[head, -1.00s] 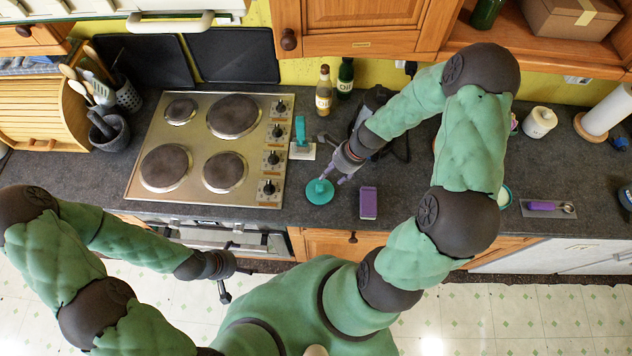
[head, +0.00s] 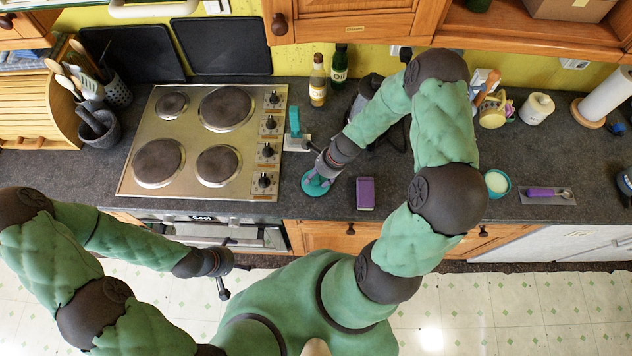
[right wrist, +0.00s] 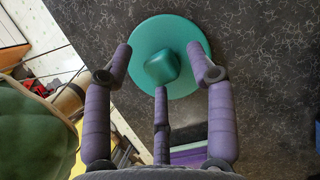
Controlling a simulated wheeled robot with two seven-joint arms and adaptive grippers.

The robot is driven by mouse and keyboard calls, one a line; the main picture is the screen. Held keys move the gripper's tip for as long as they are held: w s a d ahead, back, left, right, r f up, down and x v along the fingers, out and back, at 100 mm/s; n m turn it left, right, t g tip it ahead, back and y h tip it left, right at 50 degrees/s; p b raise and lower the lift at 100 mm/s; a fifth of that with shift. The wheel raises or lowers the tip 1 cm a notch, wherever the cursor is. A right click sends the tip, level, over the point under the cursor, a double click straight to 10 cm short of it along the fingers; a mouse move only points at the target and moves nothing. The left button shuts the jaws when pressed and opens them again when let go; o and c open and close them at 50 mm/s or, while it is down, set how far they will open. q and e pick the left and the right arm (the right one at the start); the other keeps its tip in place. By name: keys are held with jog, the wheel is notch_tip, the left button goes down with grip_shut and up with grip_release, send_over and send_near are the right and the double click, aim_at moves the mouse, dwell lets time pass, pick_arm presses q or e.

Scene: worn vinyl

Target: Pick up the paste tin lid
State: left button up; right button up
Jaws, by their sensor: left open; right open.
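The paste tin lid is a round teal disc (head: 314,186) with a raised knob, lying on the dark counter right of the hob. In the right wrist view the lid (right wrist: 190,40) shows with its knob between my fingers. My right gripper (head: 322,176) is over the lid with its fingers spread; it also shows in the right wrist view (right wrist: 163,62). The fingers stand on either side of the knob, and I cannot tell if they touch it. My left gripper (head: 226,284) is open and empty, low in front of the counter.
A purple sponge-like block (head: 365,193) lies just right of the lid. The steel hob (head: 196,150) is on the left. A teal-handled tool (head: 295,122) and oil bottles (head: 318,80) stand behind. An open teal tin (head: 496,183) sits to the right.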

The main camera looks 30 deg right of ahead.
grip_shut()
jog(key=shift+r, duration=0.1)
